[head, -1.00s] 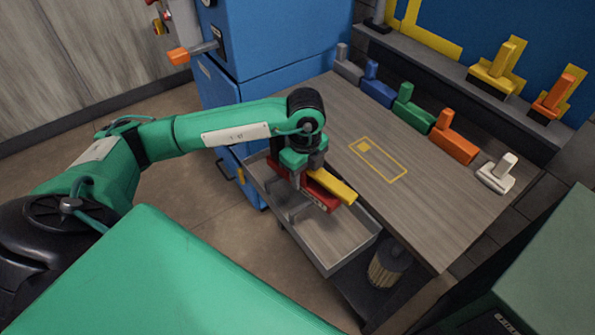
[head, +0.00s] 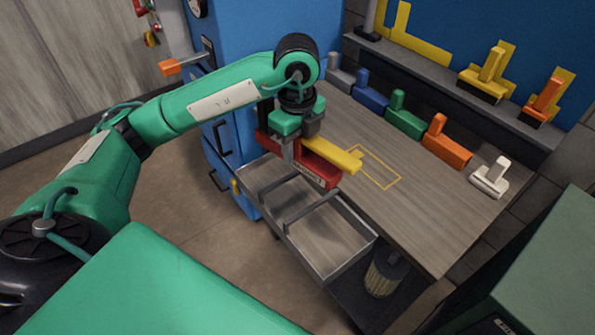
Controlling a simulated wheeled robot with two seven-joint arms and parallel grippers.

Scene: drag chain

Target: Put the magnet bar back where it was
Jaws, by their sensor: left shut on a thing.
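A red block (head: 318,172) with a yellow bar (head: 338,156) against it hangs at my left gripper (head: 295,152). I take this red and yellow piece for the magnet bar. My left gripper is shut on it, with the fingers partly hidden by the piece and the wrist. The piece is above the open grey drawer (head: 325,278), near the left edge of the bench. The yellow bar's end points right, close in the picture to a yellow rectangular outline (head: 385,178) on the bench top. My right gripper is not in view.
Grey, blue (head: 370,98), green (head: 404,122), orange (head: 446,150) and white (head: 490,180) L-shaped blocks line the back of the bench (head: 420,215). Yellow (head: 484,82) and orange (head: 540,108) pieces stand on the shelf behind. A blue cabinet (head: 235,60) stands left. The front bench top is clear.

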